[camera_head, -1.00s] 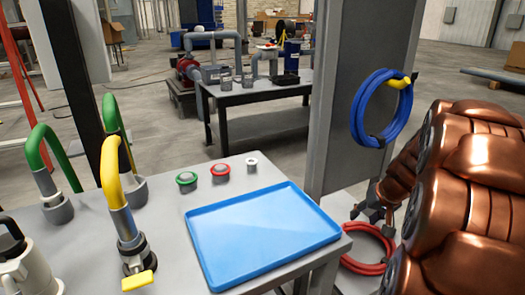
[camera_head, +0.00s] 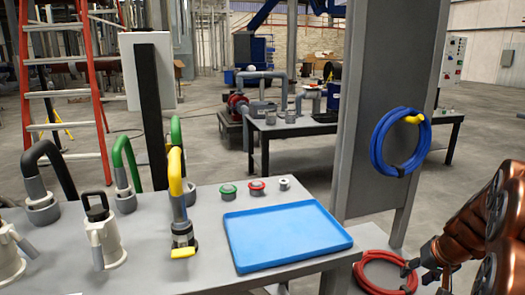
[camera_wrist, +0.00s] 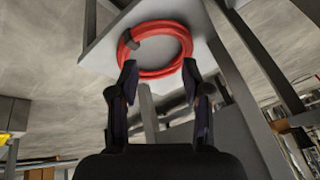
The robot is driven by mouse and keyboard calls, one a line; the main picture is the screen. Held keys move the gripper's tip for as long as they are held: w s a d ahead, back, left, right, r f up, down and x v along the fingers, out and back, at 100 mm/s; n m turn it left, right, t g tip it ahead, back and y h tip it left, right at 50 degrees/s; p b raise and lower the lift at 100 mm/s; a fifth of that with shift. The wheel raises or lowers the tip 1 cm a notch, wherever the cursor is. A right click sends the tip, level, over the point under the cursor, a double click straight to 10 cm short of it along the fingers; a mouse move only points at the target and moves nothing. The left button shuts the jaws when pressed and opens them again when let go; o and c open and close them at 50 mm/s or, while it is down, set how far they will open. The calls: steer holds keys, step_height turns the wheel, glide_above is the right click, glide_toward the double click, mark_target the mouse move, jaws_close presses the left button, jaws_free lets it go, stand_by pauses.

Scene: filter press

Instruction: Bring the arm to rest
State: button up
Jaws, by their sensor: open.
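My copper-coloured arm (camera_head: 490,225) is folded at the right edge of the head view. My gripper (camera_head: 428,269) hangs at its lower end, near a coiled red hose (camera_head: 385,274). In the wrist view my gripper (camera_wrist: 160,80) is open, with nothing between its two dark fingers. The red hose coil (camera_wrist: 185,45) shows beyond the fingertips on a pale flat plate (camera_wrist: 96,52). I cannot tell how large the gap between fingers and hose is.
A grey bench (camera_head: 130,262) holds an empty blue tray (camera_head: 285,235), several curved pipes and a yellow-handled fitting (camera_head: 180,200). A blue hose coil (camera_head: 400,143) hangs on a grey post (camera_head: 365,110). A second table (camera_head: 300,128) stands behind, with open floor around it.

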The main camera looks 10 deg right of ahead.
steer(key=s+a+r+n+g+y+p, duration=0.1)
steer(key=s+a+r+n+g+p, duration=0.15)
steer(key=a+r+p, duration=0.8)
steer(key=s+a+r+n+g+y+p, duration=0.1)
steer(key=s+a+r+p, duration=0.3)
steer(key=a+r+p, duration=0.65)
steer(key=s+a+r+n+g+h+p, duration=0.1)
steer(key=s+a+r+p, duration=0.4)
steer(key=s+r+p, duration=0.2)
steer(key=s+a+r+n+g+h+p, duration=0.1)
steer(key=s+a+r+p, duration=0.3)
steer(key=s+r+p, duration=0.4)
steer(key=shift+s+a+r+n+g+p, duration=0.3)
steer(key=shift+a+n+g+p, duration=0.05)
steer(key=shift+g, duration=0.3)
